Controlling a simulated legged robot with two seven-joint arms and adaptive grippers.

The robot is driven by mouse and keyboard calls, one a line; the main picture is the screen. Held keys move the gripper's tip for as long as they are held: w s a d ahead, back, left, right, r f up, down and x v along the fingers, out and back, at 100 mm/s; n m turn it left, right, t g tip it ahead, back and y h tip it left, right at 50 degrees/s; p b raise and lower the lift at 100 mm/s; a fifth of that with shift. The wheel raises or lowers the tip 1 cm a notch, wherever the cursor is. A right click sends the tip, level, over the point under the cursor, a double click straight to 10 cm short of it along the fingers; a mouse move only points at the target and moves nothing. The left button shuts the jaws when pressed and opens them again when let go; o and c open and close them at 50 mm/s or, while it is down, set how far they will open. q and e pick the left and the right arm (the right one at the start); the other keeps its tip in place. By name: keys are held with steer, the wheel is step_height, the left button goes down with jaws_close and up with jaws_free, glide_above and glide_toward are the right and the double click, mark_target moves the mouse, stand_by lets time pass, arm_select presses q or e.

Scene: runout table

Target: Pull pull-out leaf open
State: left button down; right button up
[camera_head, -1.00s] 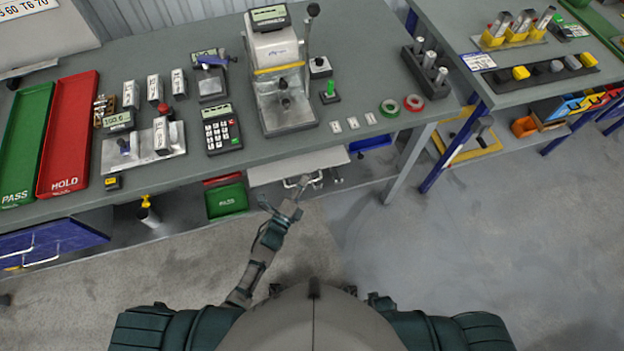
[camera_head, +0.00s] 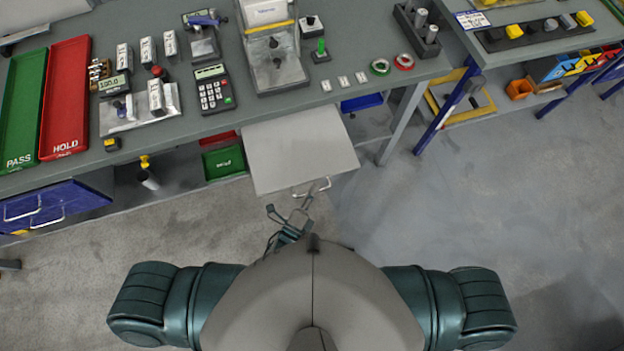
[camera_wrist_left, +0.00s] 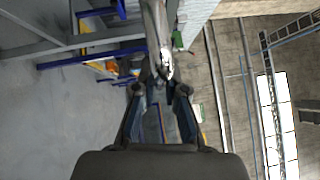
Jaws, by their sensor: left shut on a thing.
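The pull-out leaf (camera_head: 300,150) is a pale grey board standing well out from under the front of the workbench. Its metal handle (camera_head: 326,184) is a thin bar on the leaf's front edge. My left gripper (camera_head: 290,212) is at this front edge, shut on the handle. In the left wrist view my two fingers (camera_wrist_left: 160,92) reach toward the bright metal handle (camera_wrist_left: 166,66). The exact contact is small and partly hidden there. My right gripper is in neither view.
The workbench (camera_head: 215,130) carries a green tray (camera_head: 25,105), a red tray (camera_head: 66,95), a keypad device (camera_head: 213,92) and a press (camera_head: 272,50). A green bin (camera_head: 224,162) sits under it, left of the leaf. Floor to the right is clear.

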arm_select(q)
steer(key=shift+a+f, duration=0.1)
steer(key=shift+f, duration=0.1)
steer(key=c, duration=1.2)
jaws_free()
steer(key=shift+r, duration=0.1)
steer(key=v, duration=1.2)
